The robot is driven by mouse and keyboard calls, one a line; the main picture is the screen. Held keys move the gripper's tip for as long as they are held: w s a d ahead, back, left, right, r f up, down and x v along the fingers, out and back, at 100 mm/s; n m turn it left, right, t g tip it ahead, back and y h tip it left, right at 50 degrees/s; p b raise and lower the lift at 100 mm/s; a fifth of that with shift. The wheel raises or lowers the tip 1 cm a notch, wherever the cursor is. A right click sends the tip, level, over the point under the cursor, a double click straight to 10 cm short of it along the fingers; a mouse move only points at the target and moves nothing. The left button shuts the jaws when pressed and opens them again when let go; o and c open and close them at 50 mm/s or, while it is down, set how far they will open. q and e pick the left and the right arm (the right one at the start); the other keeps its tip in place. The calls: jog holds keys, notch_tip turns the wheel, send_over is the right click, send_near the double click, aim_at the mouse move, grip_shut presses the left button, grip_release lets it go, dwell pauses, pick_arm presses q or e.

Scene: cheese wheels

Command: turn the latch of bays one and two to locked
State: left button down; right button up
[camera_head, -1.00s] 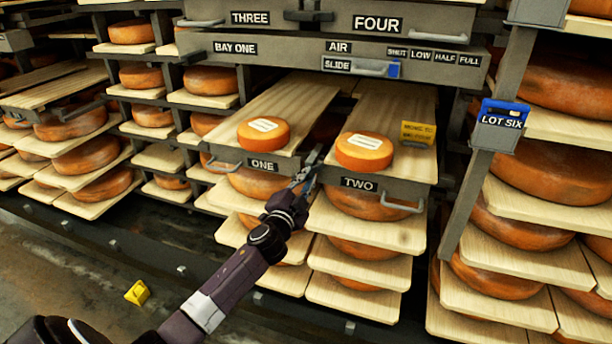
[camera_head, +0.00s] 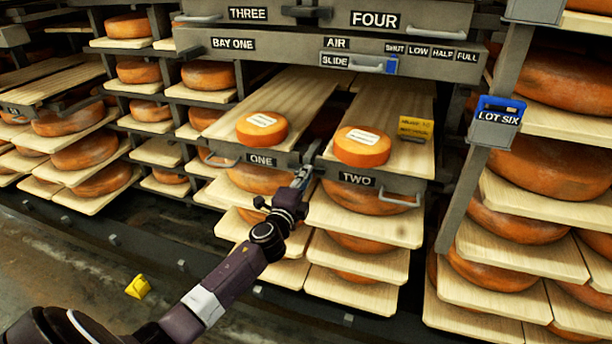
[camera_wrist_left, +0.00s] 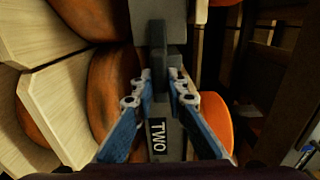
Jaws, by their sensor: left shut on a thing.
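The bay one drawer front, labelled ONE (camera_head: 228,153), and the bay two drawer front, labelled TWO (camera_head: 408,186), stand side by side in the head view. A dark grey latch bar (camera_head: 311,152) is in the gap between them and looks tilted. My left gripper (camera_head: 301,176) is at this gap, just left of the TWO label, shut on the latch. In the left wrist view the gripper's blue fingers (camera_wrist_left: 160,90) flank a grey bar (camera_wrist_left: 157,33) in line with the TWO front (camera_wrist_left: 158,120). The fingers hide part of the latch. My right gripper is not in view.
Small orange cheeses sit on the boards of bay one (camera_head: 262,129) and bay two (camera_head: 362,147). Drawer handles stick out at the fronts (camera_head: 400,202). A panel with an AIR slide (camera_head: 370,63) is above. A post with a blue LOT SIX holder (camera_head: 498,110) stands right.

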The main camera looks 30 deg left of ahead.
pick_arm(q)
jog(key=shift+f, duration=0.15)
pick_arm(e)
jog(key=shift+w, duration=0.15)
pick_arm(q)
jog(key=c, duration=1.9)
grip_release()
jog(key=shift+c, duration=0.2)
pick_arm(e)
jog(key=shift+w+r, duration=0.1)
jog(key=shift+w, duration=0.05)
pick_arm(q)
jog(key=v, duration=1.2)
